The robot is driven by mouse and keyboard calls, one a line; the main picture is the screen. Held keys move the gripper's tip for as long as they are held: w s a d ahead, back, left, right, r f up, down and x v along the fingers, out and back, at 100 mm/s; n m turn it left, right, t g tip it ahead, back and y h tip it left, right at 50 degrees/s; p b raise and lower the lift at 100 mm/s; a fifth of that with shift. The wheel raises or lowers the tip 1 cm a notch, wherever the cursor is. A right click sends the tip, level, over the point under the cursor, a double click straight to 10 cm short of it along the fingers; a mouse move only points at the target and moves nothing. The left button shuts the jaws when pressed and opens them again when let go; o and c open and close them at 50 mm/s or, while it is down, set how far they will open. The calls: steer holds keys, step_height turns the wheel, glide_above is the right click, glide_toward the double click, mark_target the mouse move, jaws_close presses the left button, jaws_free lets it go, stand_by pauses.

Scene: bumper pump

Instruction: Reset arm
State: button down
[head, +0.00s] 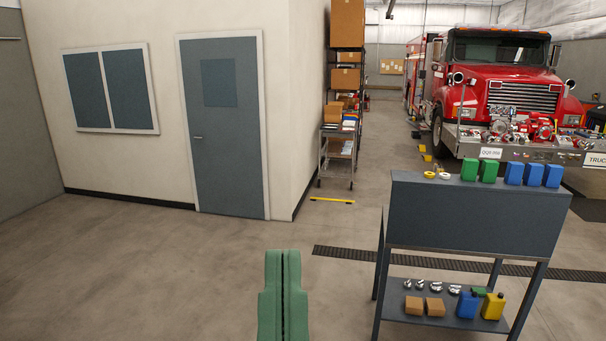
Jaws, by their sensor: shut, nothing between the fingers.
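My gripper (283,256) shows at the bottom of the head view, left of the cart. Its two green fingers point up and lie side by side, shut, with nothing held between them. It is apart from every object, with bare floor behind it. The rest of my arm is out of the picture.
A dark grey cart (472,214) stands at right, with green bottles (488,171), blue bottles (532,174) and small rings on top. Its lower shelf holds boxes and bottles. A red fire truck (507,75) is behind. Open floor (150,270) lies at left.

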step_height(320, 180, up, 9)
steer(key=p, duration=0.4)
steer(key=shift+w+d, duration=0.15)
steer(key=shift+w, duration=0.05)
steer(key=c, duration=2.1)
jaws_free()
